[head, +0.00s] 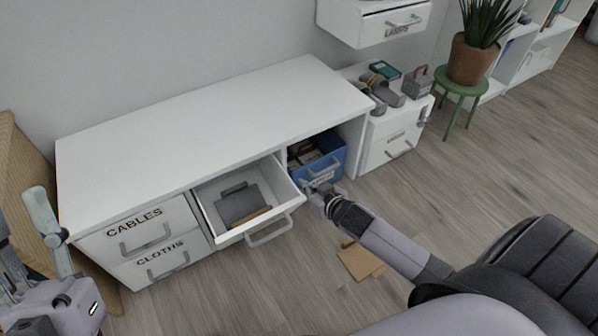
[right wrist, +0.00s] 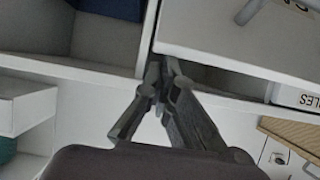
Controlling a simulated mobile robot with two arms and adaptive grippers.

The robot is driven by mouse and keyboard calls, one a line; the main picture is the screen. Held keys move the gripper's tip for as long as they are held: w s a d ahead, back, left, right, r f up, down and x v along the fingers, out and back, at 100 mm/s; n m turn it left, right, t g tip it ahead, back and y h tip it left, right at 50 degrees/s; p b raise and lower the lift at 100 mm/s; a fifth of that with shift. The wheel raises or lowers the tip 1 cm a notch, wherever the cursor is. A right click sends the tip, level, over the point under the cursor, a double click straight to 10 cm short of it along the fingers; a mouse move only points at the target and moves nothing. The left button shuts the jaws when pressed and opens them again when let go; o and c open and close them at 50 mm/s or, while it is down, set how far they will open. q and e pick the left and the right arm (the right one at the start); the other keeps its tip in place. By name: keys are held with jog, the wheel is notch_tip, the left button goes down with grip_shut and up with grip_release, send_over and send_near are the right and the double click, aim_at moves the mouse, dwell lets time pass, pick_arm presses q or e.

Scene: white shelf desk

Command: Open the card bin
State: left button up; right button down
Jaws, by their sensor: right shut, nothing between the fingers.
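The blue bin (head: 327,166) sits in the open cubby of the white desk, with a small label and a handle on its front. I cannot read the label clearly; card-like or book-like items show inside. A blue surface also shows at the top of the right wrist view (right wrist: 110,8). My right gripper (head: 314,190) is shut and empty, just in front of the bin's lower front near the open drawer's corner. In the right wrist view the shut fingertips (right wrist: 161,68) are near white panel edges; contact is unclear. Only parts of my left arm show, at the left edge.
The middle drawer (head: 290,183) is pulled out, left of the bin, with grey and brown items inside. The CABLES drawer (head: 140,229) and CLOTHS drawer (head: 155,264) are shut. Brown cardboard (head: 361,261) lies on the floor. A plant on a green stool (head: 455,87) stands behind right.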

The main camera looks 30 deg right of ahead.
pick_arm(q)
jog(key=w+f, duration=0.1)
jog(key=w+g, duration=0.1)
jog(key=w+f+g+y, duration=0.1)
jog(key=shift+w+d+f+p, duration=0.2)
jog(key=shift+d+f+p, duration=0.05)
jog(key=shift+f+p, duration=0.05)
pick_arm(e)
jog(key=shift+s+f, duration=0.3)
jog(key=shift+s, duration=0.2)
jog(key=shift+s+f, duration=0.3)
jog(key=shift+s, duration=0.2)
